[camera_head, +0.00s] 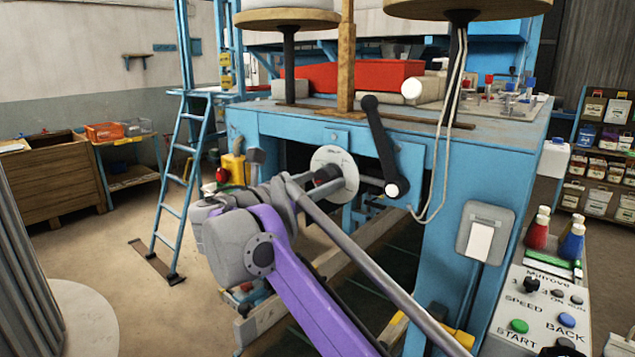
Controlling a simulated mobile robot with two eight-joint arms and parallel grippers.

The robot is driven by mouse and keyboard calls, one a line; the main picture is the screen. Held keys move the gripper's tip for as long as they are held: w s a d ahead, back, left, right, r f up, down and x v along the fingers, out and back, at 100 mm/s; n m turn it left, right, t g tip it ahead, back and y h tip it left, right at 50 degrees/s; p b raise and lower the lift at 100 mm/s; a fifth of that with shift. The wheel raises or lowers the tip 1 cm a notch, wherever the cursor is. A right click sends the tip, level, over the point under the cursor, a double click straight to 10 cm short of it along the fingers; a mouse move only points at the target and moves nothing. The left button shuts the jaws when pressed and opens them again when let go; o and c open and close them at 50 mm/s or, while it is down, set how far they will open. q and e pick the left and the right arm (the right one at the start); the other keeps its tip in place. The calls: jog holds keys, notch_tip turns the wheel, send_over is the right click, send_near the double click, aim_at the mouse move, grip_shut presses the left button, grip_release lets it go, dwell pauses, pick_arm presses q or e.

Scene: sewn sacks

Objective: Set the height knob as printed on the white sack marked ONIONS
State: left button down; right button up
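A round pale dial plate (347,164) is on the front of the blue machine, with a dark knob (327,174) at its middle. I take this to be the height knob; its markings are too small to read. My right gripper (306,189), at the end of the purple and grey arm, is at the knob, seemingly touching or just in front of it. Its fingers are largely hidden by the wrist, so its opening does not show. My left gripper is out of view. No sack with a readable ONIONS mark shows; small sacks (617,111) on the right shelf have unreadable labels.
A black crank (379,140) with a white grip is just right of the dial. A control panel (540,300) with SPEED, START and BACK stands at lower right, near thread cones (537,236). A blue ladder (181,180) stands left, with open floor beside it.

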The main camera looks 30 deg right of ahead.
jog(key=c, duration=1.2)
